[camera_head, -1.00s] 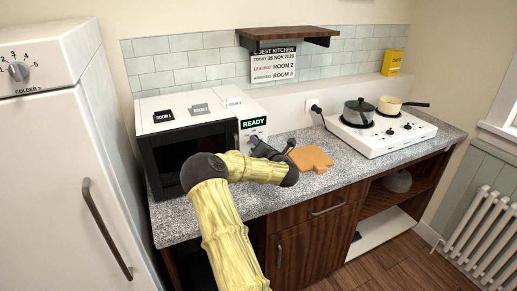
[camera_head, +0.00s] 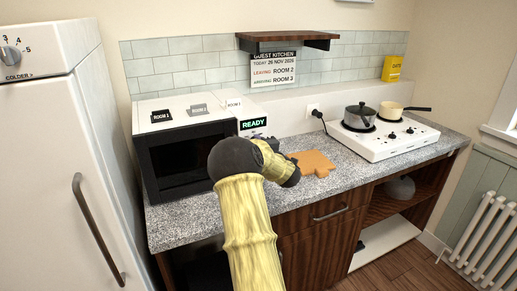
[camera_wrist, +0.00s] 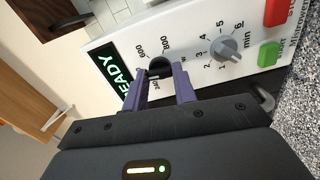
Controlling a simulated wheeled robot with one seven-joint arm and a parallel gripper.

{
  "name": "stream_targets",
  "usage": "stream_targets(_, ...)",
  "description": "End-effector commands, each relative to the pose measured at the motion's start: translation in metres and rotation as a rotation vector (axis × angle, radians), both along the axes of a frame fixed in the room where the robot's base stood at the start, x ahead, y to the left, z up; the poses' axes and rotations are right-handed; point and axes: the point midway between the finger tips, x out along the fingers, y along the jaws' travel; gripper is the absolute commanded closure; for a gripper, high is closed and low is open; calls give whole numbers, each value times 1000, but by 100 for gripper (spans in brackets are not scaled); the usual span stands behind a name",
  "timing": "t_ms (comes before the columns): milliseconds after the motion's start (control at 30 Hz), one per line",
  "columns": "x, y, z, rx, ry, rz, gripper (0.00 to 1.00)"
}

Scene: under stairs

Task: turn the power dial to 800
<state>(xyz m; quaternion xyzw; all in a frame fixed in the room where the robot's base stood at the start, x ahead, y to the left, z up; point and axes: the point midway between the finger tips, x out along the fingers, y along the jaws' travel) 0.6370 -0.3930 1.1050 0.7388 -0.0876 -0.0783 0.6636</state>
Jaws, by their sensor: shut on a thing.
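The microwave (camera_head: 215,129) stands on the counter, its green READY display (camera_head: 254,123) lit. In the wrist view its panel shows the READY display (camera_wrist: 113,68), the power dial (camera_wrist: 159,63) with 600 and 800 printed beyond it, and a grey minute dial (camera_wrist: 228,48). My gripper (camera_wrist: 159,80) is shut on the dark power dial, one purple finger on each side. The fingers partly cover the dial and its scale, and I cannot read its setting for certain. In the head view my yellow arm hides the gripper and most of the panel.
A red button (camera_wrist: 278,12) and a green button (camera_wrist: 269,53) sit beside the minute dial. An orange board (camera_head: 312,163) lies right of the microwave. A hob (camera_head: 382,136) with two pans stands farther right. The fridge (camera_head: 50,170) stands at the left.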

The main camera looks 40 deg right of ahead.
Motion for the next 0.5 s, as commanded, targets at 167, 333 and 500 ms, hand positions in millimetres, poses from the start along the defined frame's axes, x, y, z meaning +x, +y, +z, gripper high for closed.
stream_targets(167, 0, 0, -2, 166, -39, 0, 96)
stream_targets(333, 0, 0, -2, 323, -76, -1, 96)
stream_targets(500, -1, 0, -2, 480, -113, -1, 96)
